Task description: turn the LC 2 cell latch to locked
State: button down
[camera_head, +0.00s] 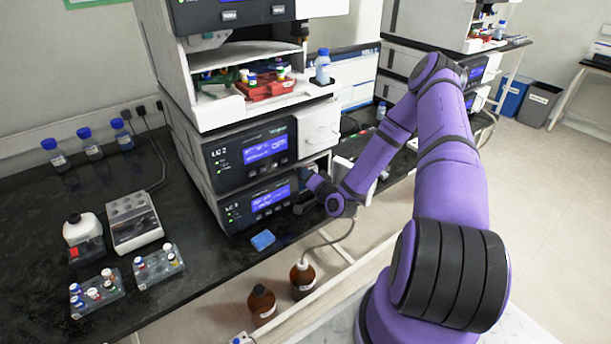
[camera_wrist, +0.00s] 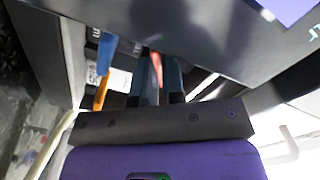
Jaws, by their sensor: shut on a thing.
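The LC 2 unit (camera_head: 250,150) is a dark-fronted module with a lit blue display in the stack on the bench. My gripper (camera_head: 313,184) reaches the right side of the stack, low beside the module under LC 2. In the wrist view, my gripper (camera_wrist: 159,80) has its two dark blue fingers close together under a dark overhanging panel. A narrow reddish piece (camera_wrist: 156,66), apparently the latch handle, shows between the fingers, which are shut on it. The latch's base and marks are hidden, so its position cannot be read.
The lower module (camera_head: 255,203) has its own blue display. In the wrist view, an orange strip (camera_wrist: 101,94) and a white label (camera_wrist: 118,80) lie close left of the fingers. A blue block (camera_head: 263,240) lies in front of the stack; brown bottles (camera_head: 302,275) stand below the bench edge.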

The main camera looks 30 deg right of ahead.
jog(key=n, duration=0.4)
jog(key=shift+n, duration=0.4)
jog(key=n, duration=0.4)
jog(key=shift+f+n, duration=0.1)
jog(key=shift+n, duration=0.2)
jog(key=c, duration=1.2)
grip_release()
jog(key=shift+s, duration=0.1)
jog(key=s, duration=1)
jog(key=shift+s+d, duration=0.2)
jog(key=shift+s, duration=0.15)
